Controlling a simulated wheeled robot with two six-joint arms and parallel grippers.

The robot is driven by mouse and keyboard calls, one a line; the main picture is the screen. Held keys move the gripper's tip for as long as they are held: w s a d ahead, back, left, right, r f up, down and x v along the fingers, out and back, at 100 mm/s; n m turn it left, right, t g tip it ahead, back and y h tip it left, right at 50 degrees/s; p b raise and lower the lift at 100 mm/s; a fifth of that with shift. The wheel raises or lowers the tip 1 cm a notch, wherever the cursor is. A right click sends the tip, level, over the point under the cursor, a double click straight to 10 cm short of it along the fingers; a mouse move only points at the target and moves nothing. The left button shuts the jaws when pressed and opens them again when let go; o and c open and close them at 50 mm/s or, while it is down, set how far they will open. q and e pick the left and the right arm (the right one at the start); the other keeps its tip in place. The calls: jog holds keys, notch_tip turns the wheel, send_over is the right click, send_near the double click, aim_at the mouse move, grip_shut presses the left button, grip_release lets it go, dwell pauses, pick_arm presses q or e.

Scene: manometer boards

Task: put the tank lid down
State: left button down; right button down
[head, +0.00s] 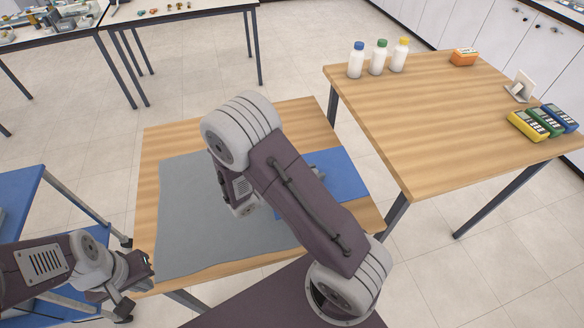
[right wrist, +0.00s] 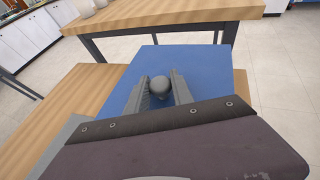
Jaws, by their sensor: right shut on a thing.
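The tank lid looks like a flat blue panel (head: 345,169) with a round grey knob; it also shows in the right wrist view (right wrist: 203,62). The knob (right wrist: 160,86) sits between the two ribbed fingers of my right gripper (right wrist: 162,90), which is shut on it. In the head view the lid is over the right part of the near wooden table, close to its right edge, partly hidden by my right arm. I cannot tell how high it is above the table. My left gripper (head: 139,287) is open and empty at the table's front left corner.
A grey mat (head: 190,215) covers much of the near table (head: 155,150). The right table (head: 420,120) holds capped bottles (head: 378,60), an orange box (head: 464,57), a white stand (head: 521,85) and colored meters (head: 528,125). A blue cart (head: 15,200) stands at left.

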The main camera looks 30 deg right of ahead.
aim_at(309, 161)
jog(key=w+d+f, duration=0.1)
jog(key=w+f, duration=0.1)
jog(key=w+d+f, duration=0.2)
jog(key=w, duration=0.1)
jog(key=w+d+f, duration=0.1)
jog(key=w, duration=0.2)
jog(key=shift+w+d+f, duration=0.2)
jog(key=shift+d+f, duration=0.2)
jog(key=shift+f+b, duration=0.45)
jog(key=shift+f, duration=1.55)
jog(key=shift+f, duration=0.2)
jog(key=c, duration=1.1)
grip_release()
jog(key=v, duration=1.1)
jog(key=shift+a+r, duration=0.1)
jog(key=shift+r, duration=0.15)
jog(key=shift+s+a+r, duration=0.2)
jog(key=shift+a, duration=0.15)
